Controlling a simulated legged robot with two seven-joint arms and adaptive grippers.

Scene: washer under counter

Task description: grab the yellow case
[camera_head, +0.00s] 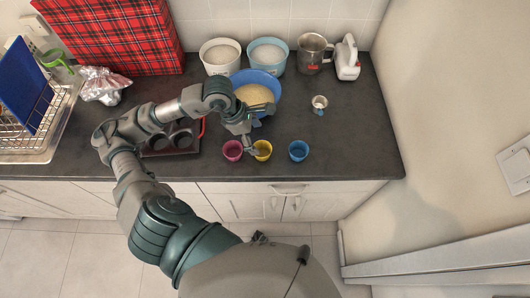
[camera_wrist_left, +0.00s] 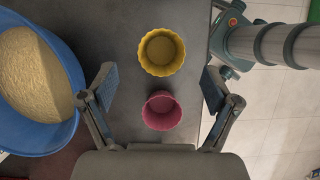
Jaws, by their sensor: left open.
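The yellow case (camera_head: 263,150) is a small fluted cup near the counter's front edge, between a pink case (camera_head: 232,150) and a blue case (camera_head: 299,150). My left gripper (camera_head: 262,130) is just above and behind it, pointing down, and partly overlaps the view of it. In the left wrist view the yellow case (camera_wrist_left: 161,52) lies ahead of the open fingers and the pink case (camera_wrist_left: 161,110) lies between them in the picture. The left gripper (camera_wrist_left: 158,88) is open and holds nothing. My right gripper is in neither view.
A blue bowl of yellowish mixture (camera_head: 270,84) stands behind the gripper. A dark muffin tin (camera_head: 172,138) lies to the left under my arm. White and light-blue tubs, a metal jug and a mixer stand at the back. The counter right of the blue case (camera_head: 350,150) is free.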

